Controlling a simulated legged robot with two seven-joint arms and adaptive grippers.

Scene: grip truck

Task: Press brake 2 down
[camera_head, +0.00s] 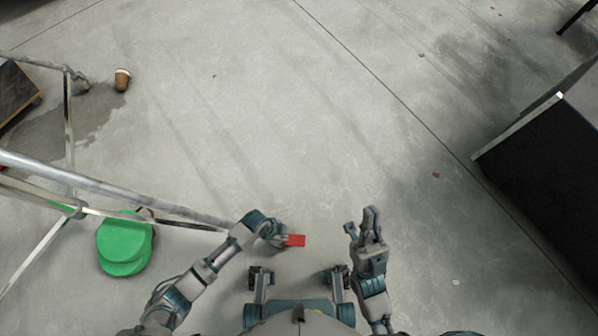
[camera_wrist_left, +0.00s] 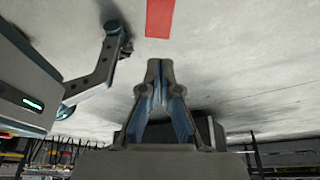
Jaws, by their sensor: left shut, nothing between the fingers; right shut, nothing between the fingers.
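My left gripper (camera_head: 279,237) is shut and empty. Its tips are beside a small flat red piece (camera_head: 296,240) low in the head view. In the left wrist view, the shut fingers (camera_wrist_left: 160,68) point at the red piece (camera_wrist_left: 160,18), which shows as a strip against grey floor with a gap before the tips. I cannot tell whether the red piece is brake 2; no label shows. My right gripper (camera_head: 367,220) is shut and empty, raised over the floor to the right of the red piece.
A metal tube frame (camera_head: 110,187) crosses the left side, its end close to my left arm. A green round object (camera_head: 124,245) is under it. A paper cup (camera_head: 122,80) stands further off. A dark box-like object (camera_head: 545,165) is at right. The middle floor is clear.

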